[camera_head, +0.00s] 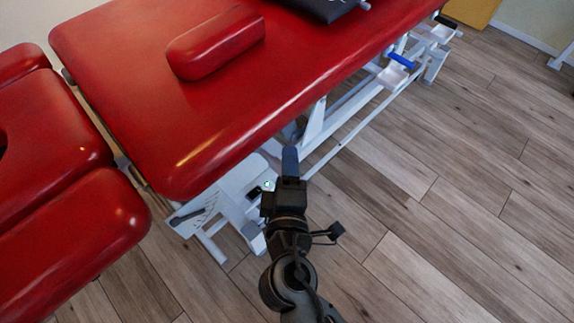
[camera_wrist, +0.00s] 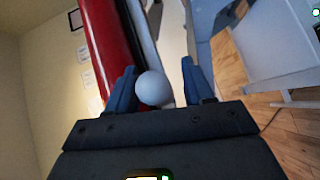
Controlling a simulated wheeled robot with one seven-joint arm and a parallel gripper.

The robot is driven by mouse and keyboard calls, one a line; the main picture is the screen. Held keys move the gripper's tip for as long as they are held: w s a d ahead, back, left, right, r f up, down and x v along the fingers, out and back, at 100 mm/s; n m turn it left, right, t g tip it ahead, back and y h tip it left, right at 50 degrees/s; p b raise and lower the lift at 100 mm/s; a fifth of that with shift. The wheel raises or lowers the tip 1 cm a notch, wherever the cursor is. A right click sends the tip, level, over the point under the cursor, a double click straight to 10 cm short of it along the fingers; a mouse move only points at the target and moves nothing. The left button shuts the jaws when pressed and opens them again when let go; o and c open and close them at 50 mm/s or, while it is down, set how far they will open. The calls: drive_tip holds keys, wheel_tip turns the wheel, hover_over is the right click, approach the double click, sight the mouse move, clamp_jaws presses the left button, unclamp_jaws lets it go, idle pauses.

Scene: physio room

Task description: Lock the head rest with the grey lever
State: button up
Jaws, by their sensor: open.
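The red padded head rest (camera_head: 50,150) is at the left in the head view, in separate pads beside the main red couch top. My gripper (camera_head: 290,162) is beside the couch's long edge, over the white frame. In the wrist view my gripper (camera_wrist: 158,82) is open, with a dark finger on each side. A pale grey round knob (camera_wrist: 153,88) shows between the fingers, closer to the left one. I cannot tell whether it touches that finger. It may be the end of the grey lever; its shaft is not clear. The head view does not show the knob clearly.
A red bolster (camera_head: 215,42) and a dark item (camera_head: 318,6) lie on the couch top (camera_head: 130,70). A blue-handled part (camera_head: 402,61) is on the white frame (camera_head: 352,130) further along. The wooden floor (camera_head: 450,190) at the right is clear.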

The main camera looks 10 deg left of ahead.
drive_tip(key=s+r, duration=0.1)
drive_tip(key=s, duration=0.6)
drive_tip(key=shift+s+d, duration=0.35)
drive_tip(key=shift+d, duration=0.1)
